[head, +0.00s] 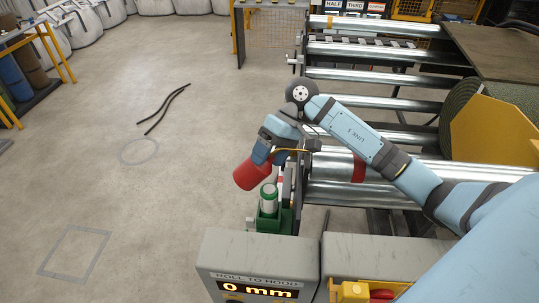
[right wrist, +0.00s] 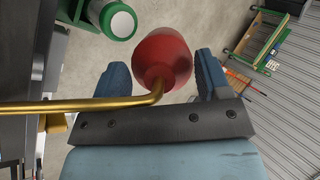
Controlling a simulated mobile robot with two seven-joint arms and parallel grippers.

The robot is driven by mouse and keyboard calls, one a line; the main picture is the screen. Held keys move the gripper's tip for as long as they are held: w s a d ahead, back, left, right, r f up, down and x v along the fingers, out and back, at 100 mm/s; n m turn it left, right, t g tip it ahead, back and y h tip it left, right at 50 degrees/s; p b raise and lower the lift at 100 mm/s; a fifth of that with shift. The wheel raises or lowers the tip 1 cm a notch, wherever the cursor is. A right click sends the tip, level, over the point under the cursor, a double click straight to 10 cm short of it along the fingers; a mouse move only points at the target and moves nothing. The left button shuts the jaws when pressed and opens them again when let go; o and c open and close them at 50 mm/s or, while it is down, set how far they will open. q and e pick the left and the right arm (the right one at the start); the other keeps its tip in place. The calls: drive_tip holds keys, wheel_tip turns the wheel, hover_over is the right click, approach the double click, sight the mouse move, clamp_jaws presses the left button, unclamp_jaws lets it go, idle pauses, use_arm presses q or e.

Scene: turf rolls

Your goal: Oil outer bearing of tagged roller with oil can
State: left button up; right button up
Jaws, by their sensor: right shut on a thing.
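My right gripper (head: 262,152) is shut on a red oil can (head: 252,174), tilted, at the left side of the roller frame. Its thin brass spout (head: 290,151) points right, towards the roller ends. In the right wrist view the can (right wrist: 162,58) sits between the two blue fingers, and the spout (right wrist: 80,104) runs off left past the dark frame. A steel roller (head: 330,165) carries a red band (head: 358,167). My forearm and wrist partly cover the roller ends. I cannot tell whether the spout tip touches a bearing. My left gripper is not in view.
A green holder with a pale cylinder (head: 268,199) stands just below the can. A grey display box (head: 255,262) reading 0 mm is at the front. A turf roll (head: 470,115) and yellow plate (head: 495,130) lie right. A dark hose (head: 165,105) lies on open floor left.

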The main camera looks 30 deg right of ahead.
idle(0.4)
drive_tip(key=shift+r+b, duration=0.35)
drive_tip(key=shift+r, duration=3.2)
